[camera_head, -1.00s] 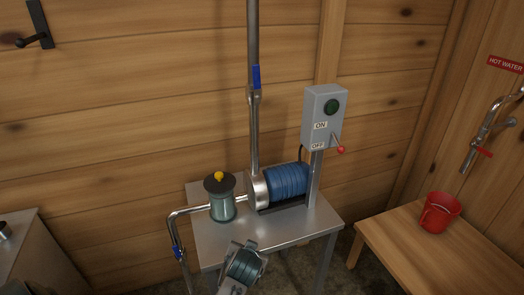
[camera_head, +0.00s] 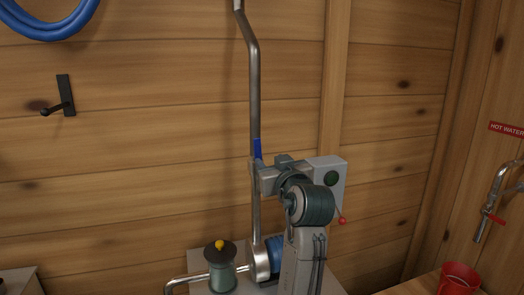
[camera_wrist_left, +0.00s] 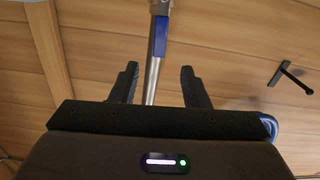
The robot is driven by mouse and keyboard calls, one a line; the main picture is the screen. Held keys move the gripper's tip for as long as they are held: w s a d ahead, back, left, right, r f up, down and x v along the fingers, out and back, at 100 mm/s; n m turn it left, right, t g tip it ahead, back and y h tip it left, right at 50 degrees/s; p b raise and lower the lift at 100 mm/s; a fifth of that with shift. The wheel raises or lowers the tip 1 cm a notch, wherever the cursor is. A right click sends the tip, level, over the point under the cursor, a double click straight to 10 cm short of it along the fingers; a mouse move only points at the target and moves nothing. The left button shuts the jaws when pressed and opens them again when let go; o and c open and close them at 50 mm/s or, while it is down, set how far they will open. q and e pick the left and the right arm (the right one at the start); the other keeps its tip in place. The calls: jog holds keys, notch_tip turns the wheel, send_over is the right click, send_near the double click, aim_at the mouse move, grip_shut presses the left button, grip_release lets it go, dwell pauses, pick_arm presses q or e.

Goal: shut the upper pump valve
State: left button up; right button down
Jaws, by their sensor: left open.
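The upper pump valve has a blue lever (camera_head: 257,149) on the steel vertical pipe (camera_head: 255,100), and the lever points up along the pipe. My left gripper (camera_head: 258,174) is at the valve, just below the blue lever in the head view. In the left wrist view my left gripper (camera_wrist_left: 159,70) has its two dark fingers spread apart, with the pipe showing between them. The blue lever (camera_wrist_left: 161,36) shows beyond the fingertips there. The fingers hold nothing; I cannot tell whether they touch the valve. The valve body is partly hidden behind the gripper. My right gripper is not in view.
A grey switch box (camera_head: 334,172) with a red-tipped lever is close to the right of my arm. The blue pump (camera_head: 273,248) and a jar with a yellow knob (camera_head: 220,265) are below. A red bucket (camera_head: 459,279) is at lower right.

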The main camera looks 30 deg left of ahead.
aim_at(258, 148)
pick_arm(q)
jog(key=p+x, duration=0.3)
jog(key=x, duration=0.6)
jog(key=shift+w+a, duration=0.15)
jog(key=shift+a, duration=0.1)
jog(key=shift+w+a, duration=0.45)
grip_shut()
